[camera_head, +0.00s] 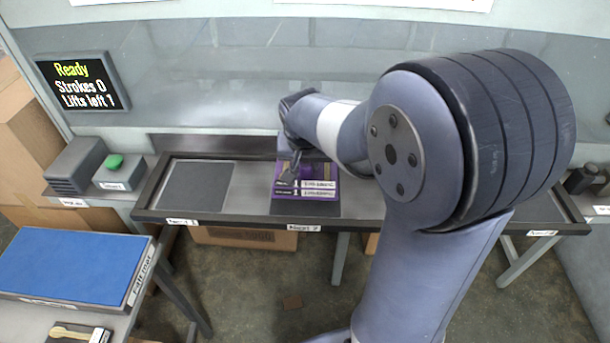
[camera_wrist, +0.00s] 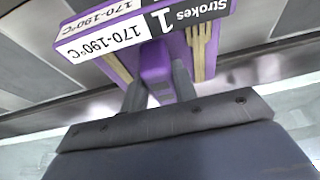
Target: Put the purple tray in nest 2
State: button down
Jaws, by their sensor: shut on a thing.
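The purple tray (camera_head: 306,187) is over the dark pad of nest 2 (camera_head: 304,209), with a bare strip of pad showing in front of it. I cannot tell whether the tray touches the pad. My gripper (camera_head: 291,172) is shut on the tray's purple handle; in the wrist view the two fingers (camera_wrist: 158,90) stand on either side of it. The tray also shows in the wrist view (camera_wrist: 152,62), with wooden spoons (camera_wrist: 203,45) in it and white labels reading 170-190°C and Strokes 1.
The pad of nest 1 (camera_head: 197,185) is bare, to the left on the same rimmed bench. A green button box (camera_head: 120,174) stands left of it. A screen (camera_head: 82,82) reads Ready, Strokes 0, Lifts left 1. A blue mat (camera_head: 70,266) lies front left.

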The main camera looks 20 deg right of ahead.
aim_at(306, 176)
jog(key=shift+f, duration=2.35)
jog(key=shift+f, duration=0.15)
jog(key=c, duration=1.1)
grip_release()
jog(key=v, duration=1.2)
